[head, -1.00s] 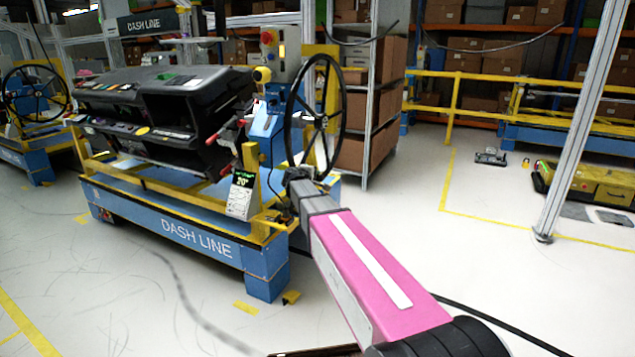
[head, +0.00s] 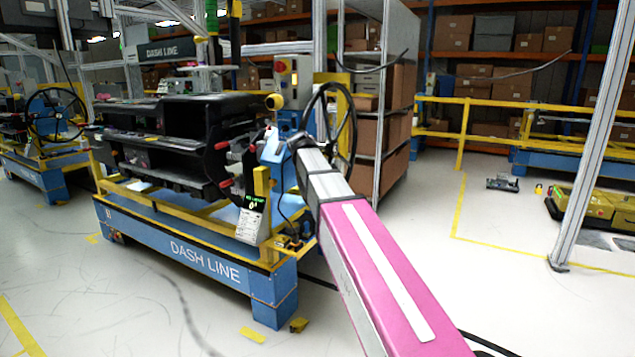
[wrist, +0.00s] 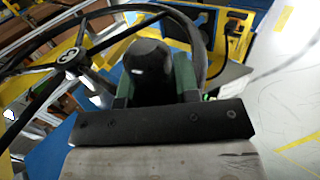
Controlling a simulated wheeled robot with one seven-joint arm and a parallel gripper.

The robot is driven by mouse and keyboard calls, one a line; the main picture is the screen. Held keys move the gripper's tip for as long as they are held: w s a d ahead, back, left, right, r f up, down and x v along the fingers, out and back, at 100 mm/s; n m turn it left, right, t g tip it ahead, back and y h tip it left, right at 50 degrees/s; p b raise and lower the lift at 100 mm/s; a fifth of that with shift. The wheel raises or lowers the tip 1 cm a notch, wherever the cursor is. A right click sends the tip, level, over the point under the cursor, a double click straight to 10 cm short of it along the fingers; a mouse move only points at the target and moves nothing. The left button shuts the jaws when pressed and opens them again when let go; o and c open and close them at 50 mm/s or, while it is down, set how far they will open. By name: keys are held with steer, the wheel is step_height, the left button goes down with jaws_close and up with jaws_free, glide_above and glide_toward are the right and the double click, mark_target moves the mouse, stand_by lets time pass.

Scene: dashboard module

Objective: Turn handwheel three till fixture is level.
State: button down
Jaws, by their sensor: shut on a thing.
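The black handwheel (head: 353,115) stands upright at the right end of the near fixture; no number shows on it. The dashboard module (head: 180,115) sits on the fixture's blue frame (head: 180,252) and looks about level. The small display (head: 250,215) at the frame's front corner seems to read 0° with green text above. My gripper (wrist: 155,88) is shut on the handwheel's rim, with the green finger pads on either side of a dark grip. The wheel's hub (wrist: 69,57) and spokes show at left in the wrist view. In the head view my arm hides the fingers.
Another handwheel (head: 57,115) and blue station stand at far left. A shelf with cartons (head: 395,130) stands close behind the near wheel. A metal post (head: 590,150) and yellow railings are at right.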

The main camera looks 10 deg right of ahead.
steer(key=shift+r, duration=0.65)
steer(key=c, duration=0.8)
jaws_free()
steer(key=shift+c, duration=0.2)
steer(key=shift+s+a+r, duration=0.1)
steer(key=v, duration=1)
steer(key=shift+s+r, duration=0.2)
steer(key=shift+a, duration=0.15)
